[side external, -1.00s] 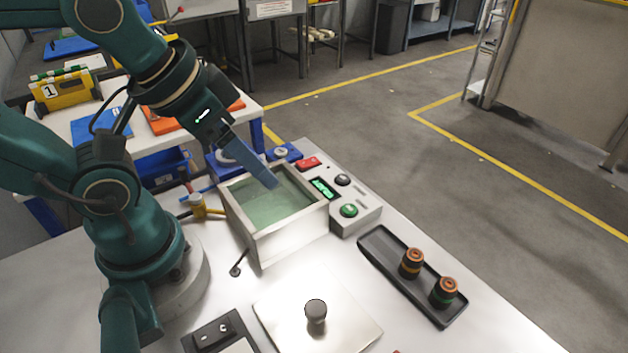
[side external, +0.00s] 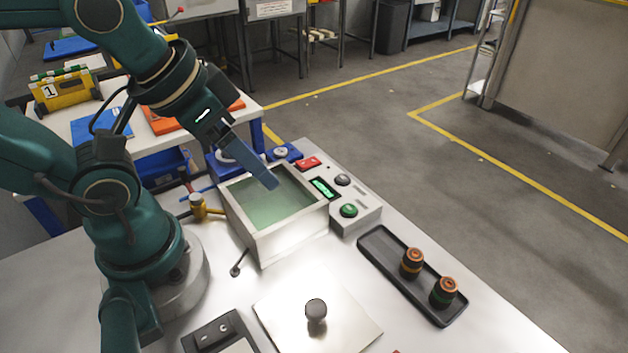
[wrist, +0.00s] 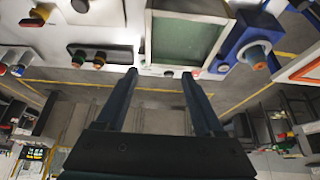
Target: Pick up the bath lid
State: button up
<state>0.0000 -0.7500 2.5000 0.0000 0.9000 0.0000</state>
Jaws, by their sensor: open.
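The bath lid (side external: 283,318) is a flat, pale metal plate with a dark round knob (side external: 316,311) on top. It lies on the table at the front of the side view. The bath (side external: 243,233) is an open square metal box with greenish liquid inside, behind the lid. My gripper (side external: 272,184) is above the bath's far part in the side view, well away from the lid. In the wrist view my gripper (wrist: 158,82) has its two fingers apart with nothing between them, and the bath (wrist: 186,65) shows beyond them.
A control panel (side external: 366,217) with buttons and a green display adjoins the bath. A black tray (side external: 383,266) with two dark, copper-topped parts lies to the right. A small yellow-topped item (side external: 197,205) stands left of the bath. A dark switch box (side external: 214,336) sits left of the lid.

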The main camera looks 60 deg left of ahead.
jog(key=m+g+h, duration=0.1)
jog(key=m+g, duration=0.3)
jog(key=m, duration=2.4)
send_over(316, 307)
jog(key=w+a, duration=0.3)
notch_tip(316, 307, down, 5)
jog(key=s+d+f+m, duration=0.1)
jog(key=s+d+f+m+g, duration=0.1)
jog(key=f, duration=0.1)
jog(key=s+d+f+m+y, duration=0.1)
jog(key=shift+f+g, duration=0.2)
jog(key=shift+g, duration=0.1)
jog(key=shift+f+m, duration=0.25)
jog(key=shift+m, duration=0.05)
jog(key=shift+f, duration=2.25)
grip_shut()
